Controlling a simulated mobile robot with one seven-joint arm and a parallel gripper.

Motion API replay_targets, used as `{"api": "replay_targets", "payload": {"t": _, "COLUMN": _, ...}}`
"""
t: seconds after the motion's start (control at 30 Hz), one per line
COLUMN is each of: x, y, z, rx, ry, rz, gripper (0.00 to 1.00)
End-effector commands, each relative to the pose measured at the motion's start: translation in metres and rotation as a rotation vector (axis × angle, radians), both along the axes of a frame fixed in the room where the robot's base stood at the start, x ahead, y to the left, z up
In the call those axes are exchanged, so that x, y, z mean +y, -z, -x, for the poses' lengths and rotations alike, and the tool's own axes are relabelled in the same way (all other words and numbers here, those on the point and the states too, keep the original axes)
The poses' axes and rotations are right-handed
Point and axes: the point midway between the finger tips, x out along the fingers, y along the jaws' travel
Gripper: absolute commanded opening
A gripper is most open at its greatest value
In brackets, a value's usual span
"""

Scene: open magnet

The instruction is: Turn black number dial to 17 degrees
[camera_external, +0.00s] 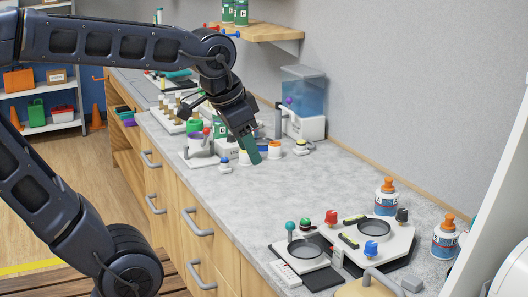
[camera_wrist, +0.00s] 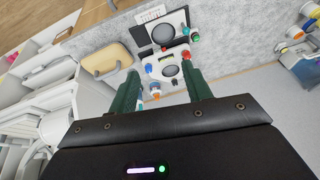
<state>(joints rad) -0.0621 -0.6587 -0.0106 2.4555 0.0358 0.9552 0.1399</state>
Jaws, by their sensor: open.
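A black knob (camera_external: 402,215) stands at the right back corner of a white panel (camera_external: 405,243) on the counter; no numbers are legible on it, so I cannot tell its angle or be sure it is the number dial. The panel also carries a round dark disc (camera_external: 379,231) and a blue knob (camera_external: 371,249). My gripper (camera_external: 254,159) points down over the counter, well to the left of the panel. Its green fingers stand apart and empty in the wrist view (camera_wrist: 162,74), with a white panel showing beyond them.
A second panel (camera_external: 313,262) with green and red knobs stands left of the first. Orange-capped bottles (camera_external: 385,200) are behind and to the right. Small colored items and a white dispenser (camera_external: 303,125) stand around and behind my gripper. The counter (camera_external: 300,193) between is clear.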

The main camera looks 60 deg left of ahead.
Motion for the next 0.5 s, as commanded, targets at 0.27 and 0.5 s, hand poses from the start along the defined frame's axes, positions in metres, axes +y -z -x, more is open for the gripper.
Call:
{"api": "replay_targets", "payload": {"t": 0.27, "x": 0.049, "y": -0.030, "z": -0.077, "rx": 0.061, "ry": 0.158, "rz": -0.163, "gripper": 0.49}}
{"api": "replay_targets", "payload": {"t": 0.5, "x": 0.103, "y": -0.044, "z": -0.141, "rx": 0.129, "ry": 0.308, "rz": -0.285, "gripper": 0.49}}
